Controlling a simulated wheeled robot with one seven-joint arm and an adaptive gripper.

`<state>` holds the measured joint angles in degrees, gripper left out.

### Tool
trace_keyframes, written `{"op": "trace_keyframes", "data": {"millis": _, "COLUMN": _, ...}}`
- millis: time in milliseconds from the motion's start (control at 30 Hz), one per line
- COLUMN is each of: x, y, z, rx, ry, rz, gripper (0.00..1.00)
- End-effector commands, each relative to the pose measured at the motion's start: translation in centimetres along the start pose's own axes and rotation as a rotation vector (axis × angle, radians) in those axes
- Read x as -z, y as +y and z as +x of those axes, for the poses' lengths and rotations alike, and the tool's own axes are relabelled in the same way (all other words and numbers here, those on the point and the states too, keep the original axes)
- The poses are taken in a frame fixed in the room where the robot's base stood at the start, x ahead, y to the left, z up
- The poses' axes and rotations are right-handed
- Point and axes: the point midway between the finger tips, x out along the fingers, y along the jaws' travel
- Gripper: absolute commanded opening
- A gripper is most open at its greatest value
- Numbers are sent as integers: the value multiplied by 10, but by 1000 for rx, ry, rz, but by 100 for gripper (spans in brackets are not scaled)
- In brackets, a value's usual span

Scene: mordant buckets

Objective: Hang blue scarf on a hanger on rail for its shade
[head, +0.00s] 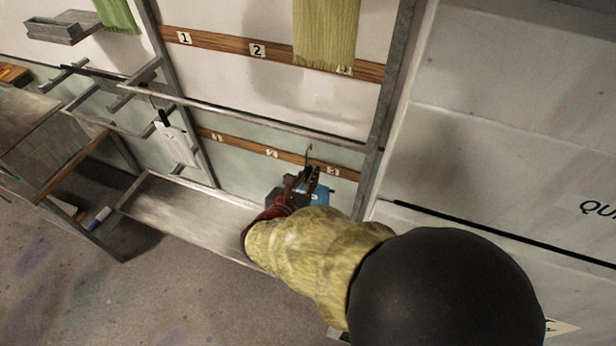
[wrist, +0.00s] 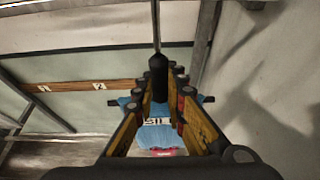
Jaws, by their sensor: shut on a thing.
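My gripper (head: 306,178) is shut on the black grip (wrist: 158,78) of a hanger in the wrist view. The hanger's thin stem rises above the fingers, and its hook (head: 308,152) shows in the head view. The blue scarf (head: 319,194) hangs from this hanger below the fingers; it also shows between them in the wrist view (wrist: 158,136), with a pale label. A metal rail (head: 250,122) crosses in front of the wall. The hook looks apart from this rail. The lower numbered wooden strip (head: 240,145) runs behind the hook, with its 3 just right of it.
An upper numbered strip (head: 220,46) has a yellow-green scarf (head: 326,32) hanging over its right part. A green scarf (head: 118,14) hangs at upper left. A metal post (head: 388,95) stands right of my gripper. A white tag (head: 174,143) hangs at left. A workbench (head: 45,140) stands far left.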

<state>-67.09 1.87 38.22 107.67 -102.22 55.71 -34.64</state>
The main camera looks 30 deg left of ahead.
Motion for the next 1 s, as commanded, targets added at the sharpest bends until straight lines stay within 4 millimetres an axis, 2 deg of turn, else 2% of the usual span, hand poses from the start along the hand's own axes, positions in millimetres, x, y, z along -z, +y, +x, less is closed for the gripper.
{"op": "trace_keyframes", "data": {"millis": 1000, "x": -30, "y": -1, "z": 69, "rx": 2, "ry": -2, "rz": 1, "gripper": 0}}
